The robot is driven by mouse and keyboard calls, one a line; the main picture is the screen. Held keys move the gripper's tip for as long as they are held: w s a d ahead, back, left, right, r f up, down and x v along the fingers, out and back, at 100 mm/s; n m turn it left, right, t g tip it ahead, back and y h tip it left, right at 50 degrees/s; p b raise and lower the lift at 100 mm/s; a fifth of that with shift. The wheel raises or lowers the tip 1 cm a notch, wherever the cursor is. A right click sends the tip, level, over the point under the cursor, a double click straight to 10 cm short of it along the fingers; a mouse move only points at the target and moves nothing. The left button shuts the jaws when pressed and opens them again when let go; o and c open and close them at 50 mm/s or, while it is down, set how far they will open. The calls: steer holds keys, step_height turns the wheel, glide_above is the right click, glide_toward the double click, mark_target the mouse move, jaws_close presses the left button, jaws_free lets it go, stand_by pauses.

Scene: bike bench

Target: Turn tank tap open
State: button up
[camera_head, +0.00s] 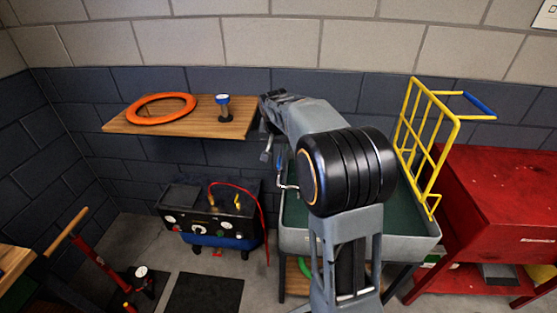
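A grey tank (405,229) with a dark green inside stands right of the middle, partly hidden behind my arm. What looks like its tap (288,186), a curved silver pipe with a blue part at the top, shows at the tank's left side. My gripper (266,152) seems to hang from the far end of my arm, just left of the blue part. They look close in the picture; I cannot tell whether they touch. The fingers are small and partly hidden, so their opening is unclear.
A black box with gauges (210,219) and a red hose stands below. A yellow rack (427,135) and red cabinet (505,210) are at right, a red pump (90,262) at left.

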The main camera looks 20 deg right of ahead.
mark_target(279, 161)
steer(key=p+x, duration=0.1)
steer(key=x, duration=1)
steer(key=shift+f, duration=0.15)
steer(key=shift+c, duration=0.4)
jaws_close()
